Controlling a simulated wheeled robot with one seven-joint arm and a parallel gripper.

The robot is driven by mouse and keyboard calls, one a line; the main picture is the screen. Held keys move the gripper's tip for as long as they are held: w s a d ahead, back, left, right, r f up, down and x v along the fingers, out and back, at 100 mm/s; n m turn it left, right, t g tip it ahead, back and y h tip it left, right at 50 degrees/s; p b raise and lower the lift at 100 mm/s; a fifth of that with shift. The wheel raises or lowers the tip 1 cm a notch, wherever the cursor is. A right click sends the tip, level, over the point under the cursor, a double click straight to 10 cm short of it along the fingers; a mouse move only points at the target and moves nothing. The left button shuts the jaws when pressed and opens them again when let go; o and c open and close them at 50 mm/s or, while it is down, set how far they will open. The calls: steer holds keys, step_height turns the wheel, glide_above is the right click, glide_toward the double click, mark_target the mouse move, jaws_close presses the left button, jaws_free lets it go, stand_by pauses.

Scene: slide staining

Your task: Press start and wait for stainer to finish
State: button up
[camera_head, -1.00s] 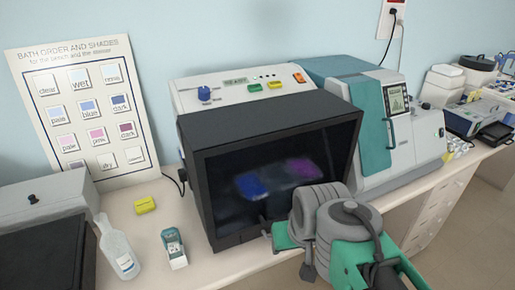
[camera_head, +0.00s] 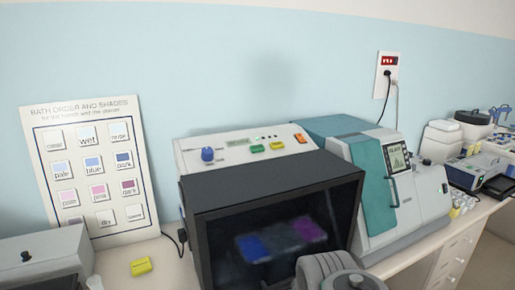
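The stainer (camera_head: 270,187) is a black cabinet with a dark glass front, in the middle of the head view. Blurred blue and purple patches show behind the glass. Its white control panel (camera_head: 190,147) stands behind the cabinet top. The panel carries a blue knob (camera_head: 208,154), a small display (camera_head: 238,142), a green button (camera_head: 257,149), a yellow button (camera_head: 277,146) and an orange button (camera_head: 300,138). The display text is too small to read surely. Grey parts of my arm show at the bottom edge, in front of the glass. My gripper's fingers are out of view.
A grey and teal machine (camera_head: 412,205) with a lit screen stands close on the right. A shade chart (camera_head: 60,215) leans on the wall at left. A yellow block (camera_head: 141,267) lies on the bench. A grey box (camera_head: 40,255) is at far left.

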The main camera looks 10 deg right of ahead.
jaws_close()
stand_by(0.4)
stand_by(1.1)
